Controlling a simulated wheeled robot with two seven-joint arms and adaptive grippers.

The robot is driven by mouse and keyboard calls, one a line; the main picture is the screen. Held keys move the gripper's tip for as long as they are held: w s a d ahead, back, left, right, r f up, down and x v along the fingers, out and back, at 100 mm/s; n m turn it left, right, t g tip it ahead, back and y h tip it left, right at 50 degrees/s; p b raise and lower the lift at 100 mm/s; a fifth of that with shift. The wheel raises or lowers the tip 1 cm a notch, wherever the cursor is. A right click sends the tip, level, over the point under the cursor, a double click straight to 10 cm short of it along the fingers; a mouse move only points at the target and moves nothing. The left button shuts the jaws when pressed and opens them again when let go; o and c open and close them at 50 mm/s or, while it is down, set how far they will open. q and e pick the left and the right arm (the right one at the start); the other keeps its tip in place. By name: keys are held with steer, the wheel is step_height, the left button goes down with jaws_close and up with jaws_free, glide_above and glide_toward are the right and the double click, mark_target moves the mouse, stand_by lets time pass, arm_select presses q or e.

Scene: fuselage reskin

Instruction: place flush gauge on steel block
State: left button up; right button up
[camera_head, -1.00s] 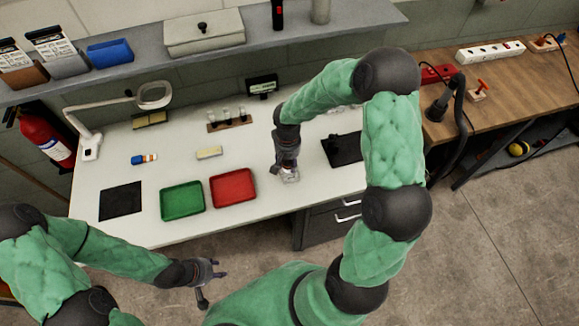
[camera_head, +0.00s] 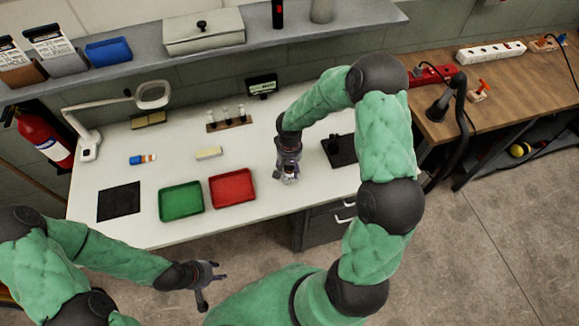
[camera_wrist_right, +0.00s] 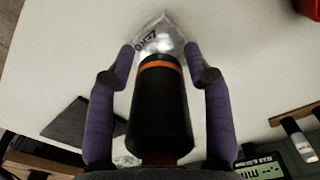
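The flush gauge (camera_wrist_right: 160,105), a black cylinder with an orange band, sits between the two purple fingers of my right gripper (camera_wrist_right: 160,52) in the right wrist view. The fingers close in on its far end. Just past that end is the shiny steel block (camera_wrist_right: 162,38), with dark lettering, on the white table. Whether gauge and block touch is hidden. In the head view my right gripper (camera_head: 289,178) is over the table's front part, right of the red tray, and largely covers the block. My left gripper (camera_head: 217,272) is open and empty in front of the table.
The red tray (camera_head: 232,187) and green tray (camera_head: 181,201) lie left of my right gripper. A black mat (camera_head: 342,151) with a dark item lies to its right. A tube rack (camera_head: 229,124) and small display (camera_head: 262,84) stand behind. The white table's front edge is close.

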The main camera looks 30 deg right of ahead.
stand_by(0.3)
steer(key=shift+r, duration=0.15)
step_height(320, 180, up, 12)
steer(key=p, duration=0.2)
steer(key=shift+p, duration=0.3)
